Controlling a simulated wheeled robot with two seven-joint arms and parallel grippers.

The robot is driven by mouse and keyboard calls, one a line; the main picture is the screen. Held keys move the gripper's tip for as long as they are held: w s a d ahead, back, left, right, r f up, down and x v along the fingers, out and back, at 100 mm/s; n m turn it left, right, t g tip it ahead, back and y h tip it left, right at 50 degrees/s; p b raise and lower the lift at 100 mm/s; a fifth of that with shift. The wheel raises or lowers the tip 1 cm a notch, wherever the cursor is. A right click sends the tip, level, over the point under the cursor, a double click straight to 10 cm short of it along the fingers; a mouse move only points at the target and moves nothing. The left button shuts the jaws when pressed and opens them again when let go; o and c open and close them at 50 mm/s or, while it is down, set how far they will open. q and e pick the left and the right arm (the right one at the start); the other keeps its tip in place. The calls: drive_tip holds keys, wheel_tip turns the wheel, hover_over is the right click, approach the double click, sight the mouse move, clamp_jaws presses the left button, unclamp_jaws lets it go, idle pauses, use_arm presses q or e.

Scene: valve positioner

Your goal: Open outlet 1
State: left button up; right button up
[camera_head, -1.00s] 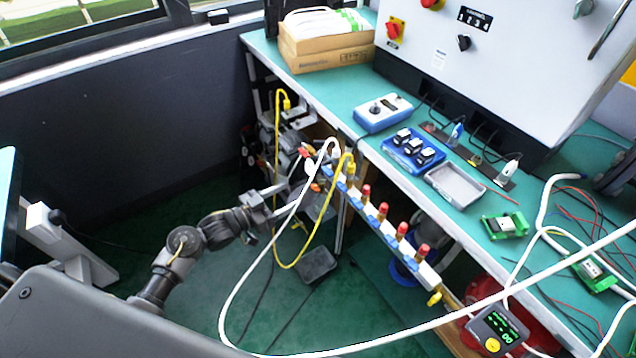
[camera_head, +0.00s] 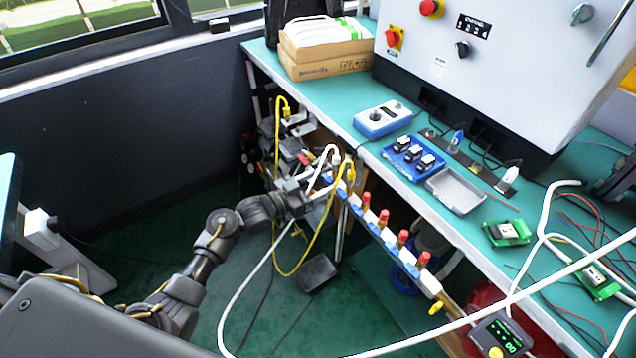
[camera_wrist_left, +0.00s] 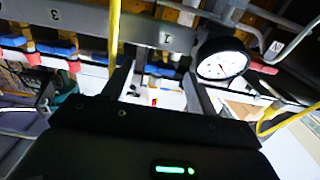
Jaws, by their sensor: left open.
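A white manifold with blue fittings and several upright red valve knobs (camera_head: 382,216) runs along the bench front in the head view. My left gripper (camera_head: 313,178) is at its far end, beside the white hose and the yellow tube, and its fingers are hard to make out there. In the left wrist view, a dark plate marked "1" (camera_wrist_left: 165,38) lies just beyond the open left gripper (camera_wrist_left: 160,85). A blue fitting (camera_wrist_left: 160,70) at outlet 1 shows between the fingers; I cannot tell if they touch it. My right gripper is not in view.
A round pressure gauge (camera_wrist_left: 220,63) sits right of the fingers, close to one. A white hose (camera_head: 250,280) loops in front of the bench, and a yellow tube (camera_head: 318,235) hangs near the gripper. The green bench top (camera_head: 300,85) is above.

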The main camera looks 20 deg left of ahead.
use_arm(q)
drive_tip(key=shift+w+d, duration=0.15)
drive_tip(key=shift+w, duration=0.05)
drive_tip(key=c, duration=1)
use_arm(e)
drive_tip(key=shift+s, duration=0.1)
